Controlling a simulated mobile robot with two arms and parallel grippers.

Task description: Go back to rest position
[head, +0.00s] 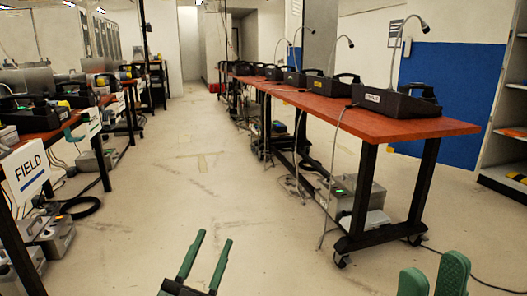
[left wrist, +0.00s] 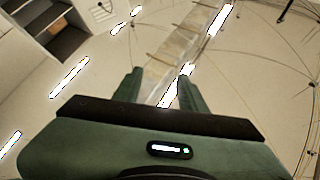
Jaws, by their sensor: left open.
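My left gripper (head: 210,248) is low in the middle of the head view, above bare floor. Its two green fingers stand apart with nothing between them. The left wrist view shows the same gripper (left wrist: 159,82) open and empty, with its fingers pointing away. My right gripper (head: 434,270) shows at the bottom right edge of the head view. Its two green fingertips stand apart with a gap between them, and the rest of it is cut off by the frame.
A long red-topped table (head: 400,125) on wheels bears several black paging phones (head: 397,103) on the right. Another red-topped table (head: 45,136) with devices and a FIELD sign (head: 27,172) is on the left. Grey boxes and cables lie under both. The aisle floor (head: 190,160) between is clear.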

